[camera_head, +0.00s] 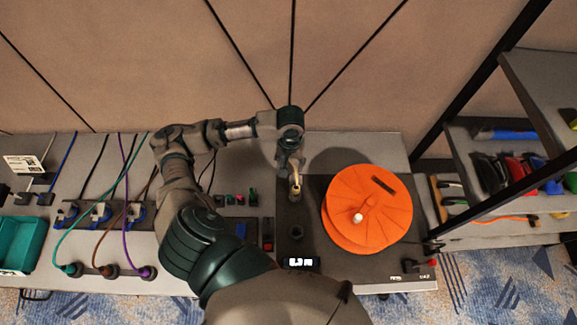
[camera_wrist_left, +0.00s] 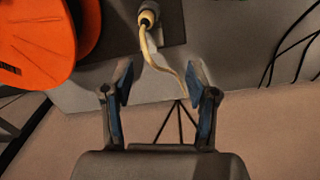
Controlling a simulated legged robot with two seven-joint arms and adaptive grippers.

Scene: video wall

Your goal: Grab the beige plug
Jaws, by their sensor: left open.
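The beige plug (camera_head: 296,189) stands on the dark panel left of the orange reel, with its beige cable rising from it. In the left wrist view the plug (camera_wrist_left: 148,15) is at the top, and its cable (camera_wrist_left: 170,62) hangs down toward the space between the fingers. My left gripper (camera_head: 291,165) is above and just behind the plug in the head view. In the wrist view my left gripper (camera_wrist_left: 160,85) is open, with blue-padded fingers apart and the plug beyond the tips. Nothing is gripped. My right gripper is not in view.
An orange reel (camera_head: 367,208) stands close to the right of the plug. Several coloured cables and plugs, such as a purple plug (camera_head: 148,272), fill the table's left part. A teal bin (camera_head: 20,244) is at far left. A shelf with tools (camera_head: 505,172) stands at right.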

